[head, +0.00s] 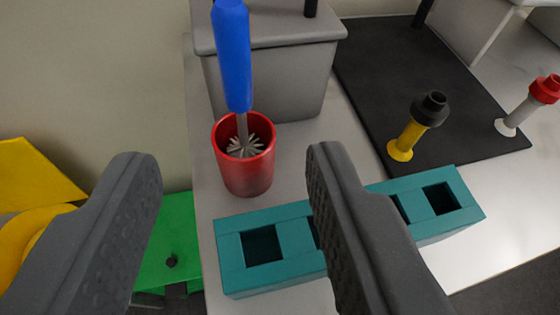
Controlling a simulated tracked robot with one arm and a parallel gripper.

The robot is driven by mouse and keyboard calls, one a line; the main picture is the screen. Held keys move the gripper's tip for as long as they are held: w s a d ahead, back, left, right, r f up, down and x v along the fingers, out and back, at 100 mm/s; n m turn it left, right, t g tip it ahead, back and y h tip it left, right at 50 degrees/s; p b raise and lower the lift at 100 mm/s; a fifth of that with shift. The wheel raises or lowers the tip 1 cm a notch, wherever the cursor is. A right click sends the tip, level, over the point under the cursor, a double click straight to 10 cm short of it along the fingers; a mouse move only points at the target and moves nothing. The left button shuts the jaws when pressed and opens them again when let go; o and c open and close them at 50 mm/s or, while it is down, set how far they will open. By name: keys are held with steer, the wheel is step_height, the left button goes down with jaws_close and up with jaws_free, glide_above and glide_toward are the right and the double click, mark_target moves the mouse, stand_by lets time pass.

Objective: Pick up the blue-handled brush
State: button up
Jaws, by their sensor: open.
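The blue-handled brush (233,55) stands upright, bristles down, in a red cup (246,175) on the pale bench. Its handle points up and runs out of the top of the head view. Its thin stem and pale bristles show inside the cup's mouth. My gripper (230,180) is open, with one dark finger at the left and one at the right. The cup and brush appear between the fingers in the picture and beyond them. Nothing is held, and neither finger visibly touches the brush.
A teal rack (290,270) with square holes lies in front of the cup, partly hidden by my right finger. A grey box (290,70) stands close behind the cup. A black mat (400,75) lies right, with a yellow-and-black piece (412,135) and a red-topped one (535,100) nearby.

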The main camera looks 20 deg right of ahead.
mark_target(234, 65)
steer(key=x, duration=0.6)
steer(key=shift+w, duration=0.3)
steer(key=shift+r+p+x, duration=0.15)
steer(key=shift+p+x, duration=0.05)
steer(key=shift+x, duration=1.3)
steer(key=shift+r+p+x, duration=0.15)
steer(key=shift+p+x, duration=0.05)
steer(key=shift+x, duration=1.25)
steer(key=shift+w, duration=0.15)
jaws_close()
